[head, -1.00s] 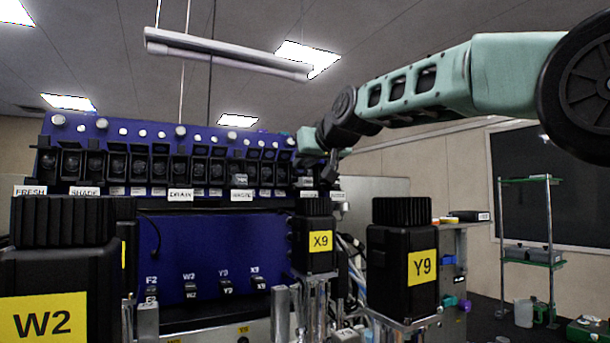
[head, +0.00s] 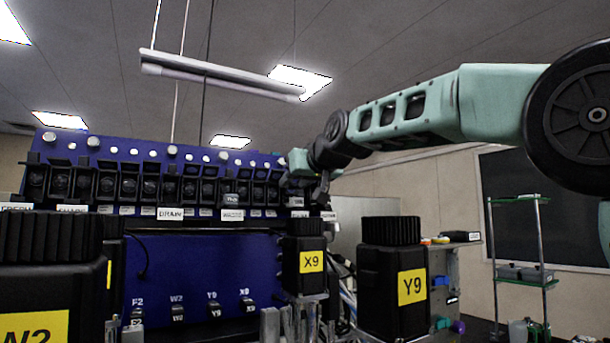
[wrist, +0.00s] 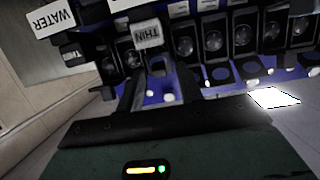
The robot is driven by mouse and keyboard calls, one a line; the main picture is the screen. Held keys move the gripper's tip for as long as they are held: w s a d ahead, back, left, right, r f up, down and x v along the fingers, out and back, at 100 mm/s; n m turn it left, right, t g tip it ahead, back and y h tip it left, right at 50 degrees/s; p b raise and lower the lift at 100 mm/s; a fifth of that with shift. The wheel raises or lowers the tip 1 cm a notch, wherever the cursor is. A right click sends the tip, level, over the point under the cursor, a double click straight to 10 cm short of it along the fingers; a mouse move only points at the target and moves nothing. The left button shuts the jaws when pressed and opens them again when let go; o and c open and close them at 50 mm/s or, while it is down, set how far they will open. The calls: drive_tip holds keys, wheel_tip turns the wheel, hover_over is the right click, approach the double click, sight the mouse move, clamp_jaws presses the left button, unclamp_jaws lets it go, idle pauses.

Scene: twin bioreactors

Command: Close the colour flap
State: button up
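The blue panel (head: 190,265) carries a row of dark flap housings (head: 150,183) with small white labels below them. I cannot read a colour label, so I cannot single out the colour flap. My gripper (head: 321,188) is at the right end of this row, close in front of it. In the wrist view the labels are upside down; THIN (wrist: 147,33) and WATER (wrist: 52,18) are readable. There my gripper (wrist: 156,90) has its two dark fingers apart, just short of the housings near THIN. I see nothing clearly held; contact with a flap cannot be told.
Black-capped blocks marked X9 (head: 311,262), Y9 (head: 412,287) and W2 (head: 35,325) stand before the panel. A hanging lamp tube (head: 220,75) is overhead. A shelf rack (head: 520,270) stands at the right.

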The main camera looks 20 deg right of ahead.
drive_tip(key=b+v, duration=0.6)
drive_tip(key=v, duration=1.1)
drive_tip(key=shift+s, duration=0.15)
drive_tip(key=shift+d, duration=0.1)
